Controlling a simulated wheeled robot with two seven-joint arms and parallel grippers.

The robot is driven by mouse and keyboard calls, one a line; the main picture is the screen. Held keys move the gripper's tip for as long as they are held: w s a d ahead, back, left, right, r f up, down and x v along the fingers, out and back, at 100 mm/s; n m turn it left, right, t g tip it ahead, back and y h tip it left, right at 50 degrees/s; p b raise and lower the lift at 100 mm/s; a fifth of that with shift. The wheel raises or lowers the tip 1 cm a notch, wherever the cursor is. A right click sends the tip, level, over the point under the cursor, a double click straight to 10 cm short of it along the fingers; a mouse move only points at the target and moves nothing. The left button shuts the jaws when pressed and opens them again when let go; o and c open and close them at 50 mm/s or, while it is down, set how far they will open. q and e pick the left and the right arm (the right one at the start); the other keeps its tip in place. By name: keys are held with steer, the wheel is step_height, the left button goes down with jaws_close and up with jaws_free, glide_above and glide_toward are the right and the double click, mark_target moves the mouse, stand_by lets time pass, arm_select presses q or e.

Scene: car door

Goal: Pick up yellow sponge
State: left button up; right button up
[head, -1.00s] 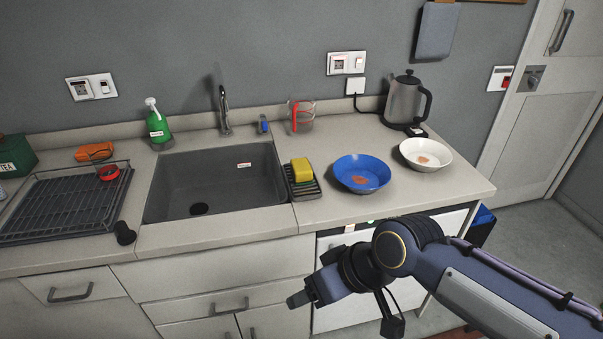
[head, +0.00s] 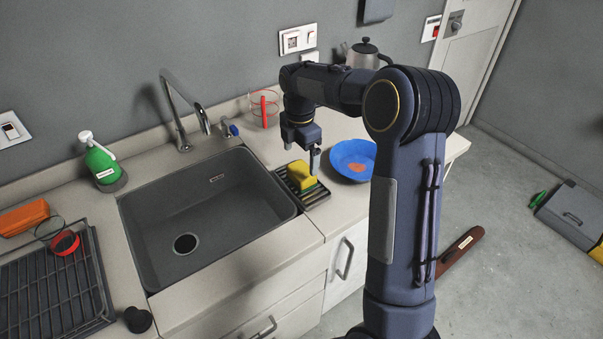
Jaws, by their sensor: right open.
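The yellow sponge (head: 300,174) has a dark green underside and lies on a small black ribbed rack (head: 317,195) at the right edge of the sink. My right gripper (head: 302,156) points down just above and beside the sponge, with one finger visible near its right side. The gripper is open, and nothing shows lifted in it. Whether a finger touches the sponge I cannot tell. My left gripper is out of view.
The sink (head: 205,215) lies left of the rack, with a tall faucet (head: 182,110) behind it. A clear jug (head: 265,105) and a kettle (head: 366,48) stand behind.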

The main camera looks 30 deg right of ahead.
mark_target(301, 169)
steer(key=f+p, duration=0.1)
steer(key=f, duration=0.5)
steer(key=shift+s, duration=0.2)
steer(key=c, duration=1.1)
